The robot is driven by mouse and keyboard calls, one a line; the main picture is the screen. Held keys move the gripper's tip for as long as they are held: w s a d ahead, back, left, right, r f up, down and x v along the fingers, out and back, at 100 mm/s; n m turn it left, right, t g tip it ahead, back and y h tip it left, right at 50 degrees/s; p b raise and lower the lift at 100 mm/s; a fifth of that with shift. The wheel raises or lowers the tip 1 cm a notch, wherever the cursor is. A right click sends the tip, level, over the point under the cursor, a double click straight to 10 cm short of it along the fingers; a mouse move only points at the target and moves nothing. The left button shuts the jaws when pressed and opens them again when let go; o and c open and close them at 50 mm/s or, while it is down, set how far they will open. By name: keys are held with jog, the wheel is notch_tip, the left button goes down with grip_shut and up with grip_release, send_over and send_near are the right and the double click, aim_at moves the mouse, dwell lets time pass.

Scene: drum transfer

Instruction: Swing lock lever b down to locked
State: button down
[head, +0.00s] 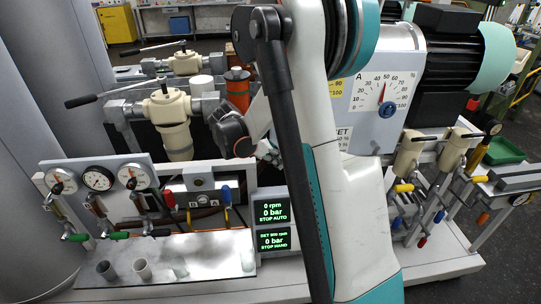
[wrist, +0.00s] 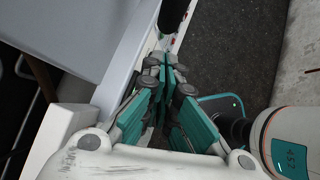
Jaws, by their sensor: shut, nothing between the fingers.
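I cannot tell for certain which part is lock lever b.
Three dial gauges (head: 97,179) with green-handled valves stand at the left. A display box (head: 272,223) stands below my arm. A motor unit with a dial (head: 386,95) is at the right. In the wrist view a pale panel lies left, dark floor (wrist: 235,50) right.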

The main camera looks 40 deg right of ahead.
jog(key=shift+s+d+f, duration=0.1)
jog(key=shift+s+d, duration=0.25)
jog(key=shift+d, duration=0.55)
jog(key=shift+s+d, duration=0.3)
jog(key=shift+d, duration=0.6)
jog(key=shift+s+d+f+b, duration=0.3)
jog(key=shift+s+d+b, duration=0.1)
jog(key=shift+d+b, duration=0.2)
jog(key=w+a+r+p, duration=0.1)
jog(key=w+a+r, duration=0.3)
jog(key=a+r, duration=0.3)
jog(key=a, duration=0.3)
jog(key=shift+a+p, duration=0.35)
jog(key=shift+p, duration=0.05)
